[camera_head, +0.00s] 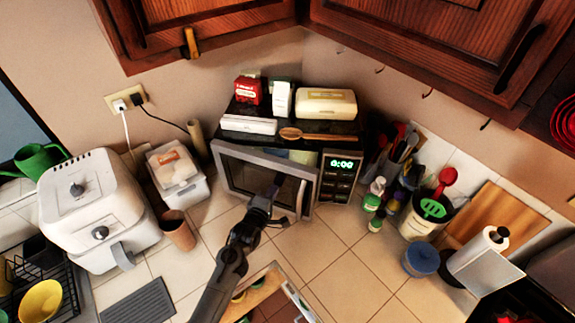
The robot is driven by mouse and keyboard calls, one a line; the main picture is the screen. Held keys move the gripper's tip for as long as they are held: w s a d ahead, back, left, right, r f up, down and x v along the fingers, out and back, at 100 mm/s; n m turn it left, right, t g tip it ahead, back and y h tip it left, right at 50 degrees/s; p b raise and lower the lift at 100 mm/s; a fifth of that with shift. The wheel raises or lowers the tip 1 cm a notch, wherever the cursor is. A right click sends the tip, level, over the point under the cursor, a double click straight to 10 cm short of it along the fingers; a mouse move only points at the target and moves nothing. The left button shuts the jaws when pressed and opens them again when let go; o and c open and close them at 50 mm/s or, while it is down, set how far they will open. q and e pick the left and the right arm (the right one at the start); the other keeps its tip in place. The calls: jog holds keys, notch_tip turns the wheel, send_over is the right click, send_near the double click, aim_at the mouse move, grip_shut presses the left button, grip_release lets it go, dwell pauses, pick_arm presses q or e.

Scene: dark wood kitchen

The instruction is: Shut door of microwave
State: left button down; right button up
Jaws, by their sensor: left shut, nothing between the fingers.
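The microwave (340,178) stands in the counter corner, its lit green clock and buttons on the right of its front. Its door (228,172) has a grey frame, a dark window and a handle (300,198) near its right edge. The door stands slightly ajar, with part of the inside showing above its top right. My left gripper (277,181) is shut and empty in front of the door window, left of the handle. I cannot tell whether its tips touch the door. My right gripper is not in view.
Boxes, a cream bread bin (326,103) and a wooden spoon (318,136) lie on the microwave. A white air fryer (88,205) and brown cup (178,230) stand left. Utensils, green-lidded jars (371,203) and a blue-lidded tub (421,259) stand right. Tiles before the door are mostly clear.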

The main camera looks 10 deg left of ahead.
pick_arm(q)
jog(key=shift+r+b+x, duration=0.2)
jog(key=shift+b+x, duration=0.7)
jog(key=shift+x, duration=0.3)
jog(key=shift+r+b+x, duration=0.15)
jog(key=shift+b+x, duration=0.75)
jog(key=shift+x, duration=0.3)
jog(key=shift+r, duration=0.15)
jog(key=shift+s+r+p, duration=0.1)
jog(key=shift+s+p, duration=0.25)
jog(key=shift+p, duration=0.3)
jog(key=p, duration=0.6)
send_near(277, 183)
jog(key=w+f, duration=0.3)
jog(key=w, duration=0.1)
jog(key=shift+s+f, duration=0.3)
jog(key=shift+s, duration=0.05)
jog(key=shift+f, duration=0.1)
